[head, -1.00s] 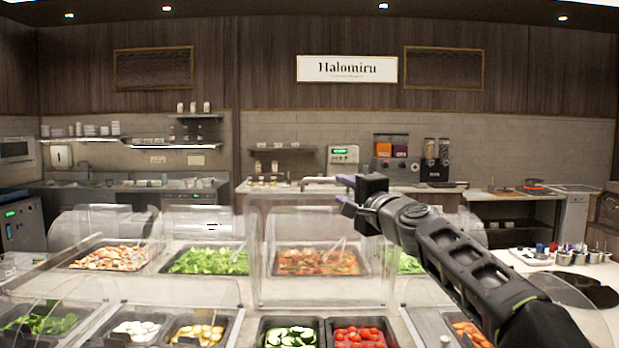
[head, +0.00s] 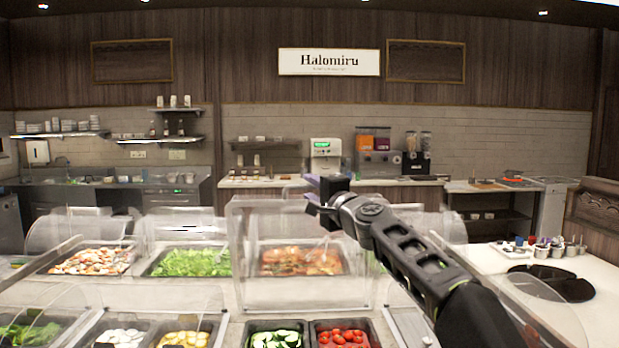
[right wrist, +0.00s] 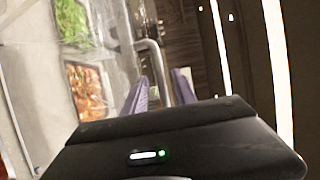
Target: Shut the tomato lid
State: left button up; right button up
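The cherry tomatoes (head: 342,335) lie in a dark well at the front of the counter, beside a well of sliced cucumber (head: 276,337). A clear lid (head: 300,296) stands raised upright behind these two wells. My right gripper (head: 322,190) is near the top edge of this lid in the head view. In the right wrist view its two purple fingertips (right wrist: 164,92) are apart, with a curved grey bar (right wrist: 152,60), apparently a handle, between or just beyond them. I cannot tell whether they touch it. My left gripper is out of view.
More food wells stand around, with lettuce (head: 192,262), a reddish mix (head: 300,261) and egg slices (head: 122,337). Other clear lids (head: 180,224) stand beside and behind. Small metal pots (head: 555,248) are on the right counter.

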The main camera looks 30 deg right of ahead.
jog(key=shift+w+r+p, duration=0.1)
jog(key=shift+w+p, duration=0.2)
jog(key=shift+w, duration=0.55)
jog(key=shift+c, duration=0.5)
grip_shut()
dwell(0.3)
